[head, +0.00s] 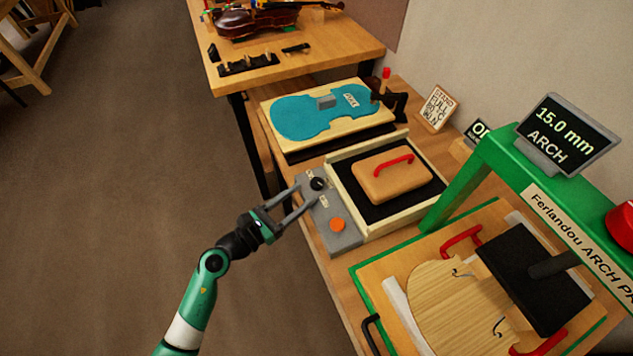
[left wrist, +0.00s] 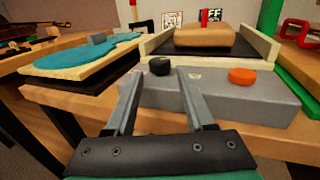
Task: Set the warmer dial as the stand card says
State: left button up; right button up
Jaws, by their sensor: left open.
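The warmer dial is a black round knob (head: 318,184) on the grey control box (head: 346,239); it also shows in the left wrist view (left wrist: 161,66). The dial's setting is too small to read. My left gripper (head: 305,196) is open, its fingertips close to the dial. In the left wrist view the dial shows just beyond the gap between the fingers (left wrist: 160,80); I cannot tell whether they touch it. The stand card (head: 437,107) leans near the wall; "STAND" and "FULL" seem readable, the lower lines are unclear. My right gripper is not in view.
An orange button (head: 337,224) sits on the same box. Behind is a tray with a tan block with red handle (head: 391,174). A blue violin-shaped piece (head: 320,116) lies left of it. A green press frame (head: 474,165) with a screen reading "15.0 mm ARCH" (head: 565,136) stands right.

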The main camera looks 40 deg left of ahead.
aim_at(312, 187)
pick_arm(q)
jog(key=w+b, duration=0.1)
jog(key=w, duration=0.5)
jog(key=shift+w, duration=0.3)
jog(key=shift+c, duration=0.3)
grip_shut()
